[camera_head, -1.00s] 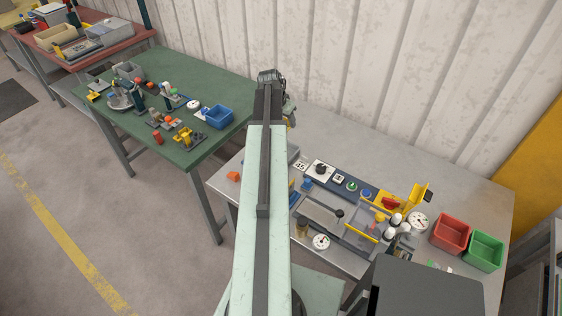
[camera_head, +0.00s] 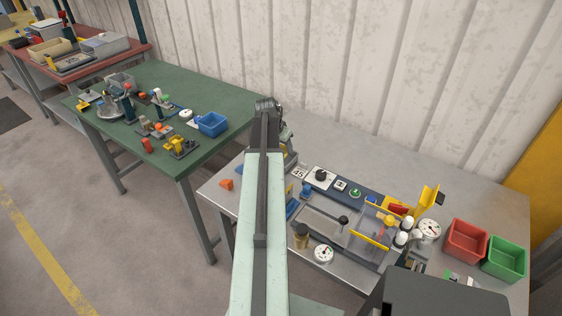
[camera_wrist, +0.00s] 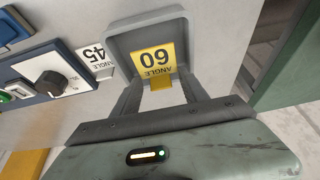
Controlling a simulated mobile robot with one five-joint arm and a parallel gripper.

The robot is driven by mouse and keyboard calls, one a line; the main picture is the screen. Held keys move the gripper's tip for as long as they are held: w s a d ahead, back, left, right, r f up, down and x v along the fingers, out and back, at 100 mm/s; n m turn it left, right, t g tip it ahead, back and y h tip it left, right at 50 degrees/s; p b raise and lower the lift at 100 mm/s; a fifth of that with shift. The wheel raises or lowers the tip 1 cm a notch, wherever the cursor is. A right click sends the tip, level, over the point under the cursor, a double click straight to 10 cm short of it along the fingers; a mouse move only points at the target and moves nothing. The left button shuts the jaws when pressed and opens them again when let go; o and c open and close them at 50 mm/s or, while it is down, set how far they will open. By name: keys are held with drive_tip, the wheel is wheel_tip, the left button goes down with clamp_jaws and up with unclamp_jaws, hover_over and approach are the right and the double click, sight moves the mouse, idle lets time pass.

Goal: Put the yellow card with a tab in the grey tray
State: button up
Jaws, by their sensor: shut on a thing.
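In the wrist view the yellow card with a tab (camera_wrist: 154,58) reads "ANGLE 60", upside down in the picture. My gripper (camera_wrist: 158,78) is shut on it, with the card's yellow tab between the fingers. The grey tray (camera_wrist: 146,20) shows directly behind the card, its rim around the card in the picture. I cannot tell the height of the card above the tray floor. In the head view my arm hides the gripper and the card.
A white "ANGLE 45" card (camera_wrist: 96,58) lies beside the tray, near a panel with a black knob (camera_wrist: 50,83). In the head view red (camera_head: 466,240) and green (camera_head: 507,258) bins stand at the bench's right. A green table (camera_head: 215,95) stands to the left.

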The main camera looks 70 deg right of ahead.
drive_tip(key=shift+f+b, duration=2)
drive_tip(key=o, duration=1)
drive_tip(key=shift+r, duration=0.15)
drive_tip(key=shift+o, duration=0.2)
drive_tip(key=shift+a+r+p, duration=0.1)
drive_tip(key=shift+r+p, duration=0.35)
drive_tip(key=shift+p, duration=0.1)
drive_tip(key=p+v, duration=1)
drive_tip(key=v, duration=0.1)
drive_tip(key=shift+a, duration=0.2)
drive_tip(key=shift+w+r, duration=0.1)
drive_tip(key=shift+w, duration=0.05)
